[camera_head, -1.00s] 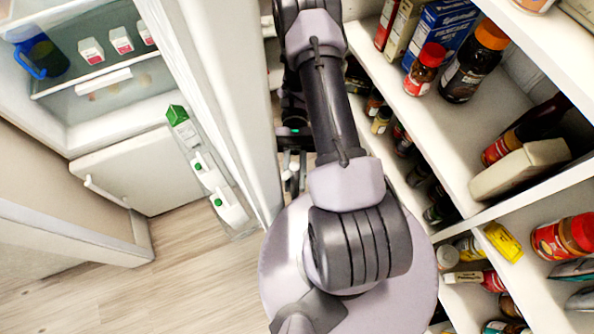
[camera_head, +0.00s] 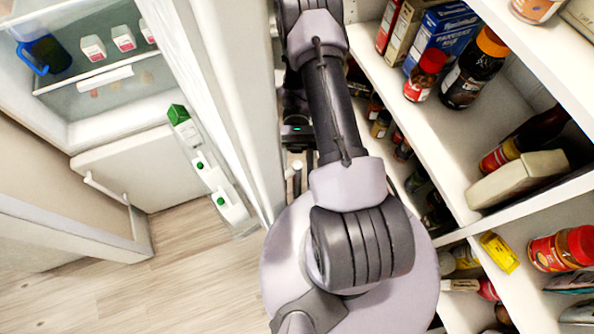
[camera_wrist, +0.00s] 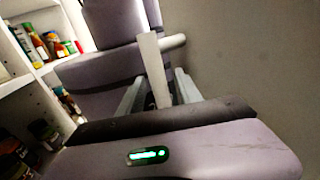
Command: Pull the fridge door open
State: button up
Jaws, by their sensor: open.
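The fridge door (camera_head: 217,110) stands wide open in the head view, its inner side with bottle racks facing left toward the fridge interior (camera_head: 95,105). My gripper (camera_wrist: 158,90) is in the wrist view, with its two fingers apart. A pale door handle bar (camera_wrist: 152,65) stands between the fingers, with space beside it; contact cannot be told. The door's outer face (camera_wrist: 245,60) fills the right of the wrist view. In the head view my gripper is small and partly hidden between the door and the shelving.
Corner shelving (camera_head: 440,150) with jars, bottles and boxes stands close on the right of my arm. A white lower door (camera_head: 140,170) with its own handle is below the fridge interior. Bare wooden floor (camera_head: 160,260) lies at the lower left.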

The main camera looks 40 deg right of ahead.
jog(key=v, duration=0.7)
jog(key=shift+w+d, duration=0.15)
jog(key=shift+w, duration=0.05)
jog(key=x, duration=0.7)
jog(key=shift+s+a, duration=0.2)
jog(key=shift+s, duration=0.1)
jog(key=shift+w+a, duration=0.1)
jog(key=shift+a, duration=0.3)
jog(key=shift+d, duration=0.15)
dwell(1.6)
